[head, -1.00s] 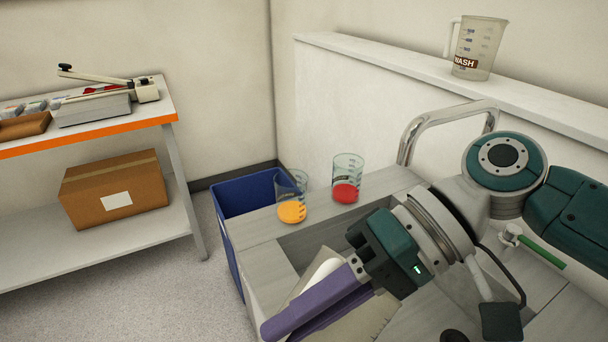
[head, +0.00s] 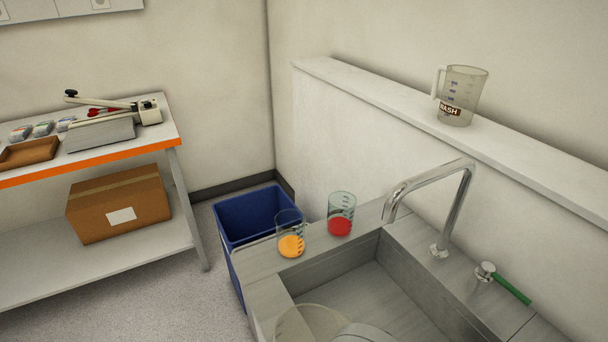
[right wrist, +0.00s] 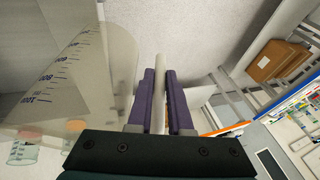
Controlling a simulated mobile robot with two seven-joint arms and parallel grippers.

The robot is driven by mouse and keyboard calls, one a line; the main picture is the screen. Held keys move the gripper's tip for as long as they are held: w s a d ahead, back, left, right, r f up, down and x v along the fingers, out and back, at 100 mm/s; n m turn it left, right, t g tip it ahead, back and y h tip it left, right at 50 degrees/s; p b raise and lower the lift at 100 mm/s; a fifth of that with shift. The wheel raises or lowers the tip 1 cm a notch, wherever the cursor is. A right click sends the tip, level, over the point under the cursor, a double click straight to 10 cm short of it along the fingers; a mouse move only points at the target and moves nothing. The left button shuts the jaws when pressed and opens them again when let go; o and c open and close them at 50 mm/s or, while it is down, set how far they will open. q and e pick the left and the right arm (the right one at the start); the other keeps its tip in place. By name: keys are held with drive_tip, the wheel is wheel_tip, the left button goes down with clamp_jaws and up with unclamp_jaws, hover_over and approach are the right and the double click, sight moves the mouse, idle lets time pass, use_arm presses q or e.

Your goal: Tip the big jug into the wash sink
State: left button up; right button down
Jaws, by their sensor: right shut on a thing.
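A large clear jug (right wrist: 70,75) with dark graduation marks fills the left of the right wrist view. My right gripper (right wrist: 160,75) is shut on its pale handle (right wrist: 159,60), which lies between the purple fingers. In the head view only a rounded translucent part of the jug (head: 300,324) shows at the bottom edge, by the front of the wash sink (head: 410,285). The jug's contents and exact tilt cannot be told. My left gripper is in neither view.
Beakers with orange (head: 291,245) and red (head: 340,226) liquid stand on the sink's left rim. A chrome tap (head: 450,205) arches at the back, beside a green-handled lever (head: 512,290). A jug marked WASH (head: 462,95) stands on the ledge. A blue bin (head: 250,212) is left.

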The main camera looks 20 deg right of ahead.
drive_tip(key=shift+s+a+f+h, duration=0.2)
drive_tip(key=shift+a+f+h, duration=0.15)
drive_tip(key=shift+a+h, duration=0.15)
drive_tip(key=shift+a+f+h, duration=0.2)
drive_tip(key=shift+f+h, duration=0.1)
drive_tip(key=shift+f, duration=0.05)
drive_tip(key=f+b, duration=0.1)
drive_tip(key=f+t+h+b, duration=0.1)
drive_tip(key=f+h+b, duration=0.1)
drive_tip(key=b, duration=0.1)
drive_tip(key=shift+s+a+n, duration=0.15)
drive_tip(key=shift+a+n, duration=0.2)
drive_tip(key=shift+n, duration=0.05)
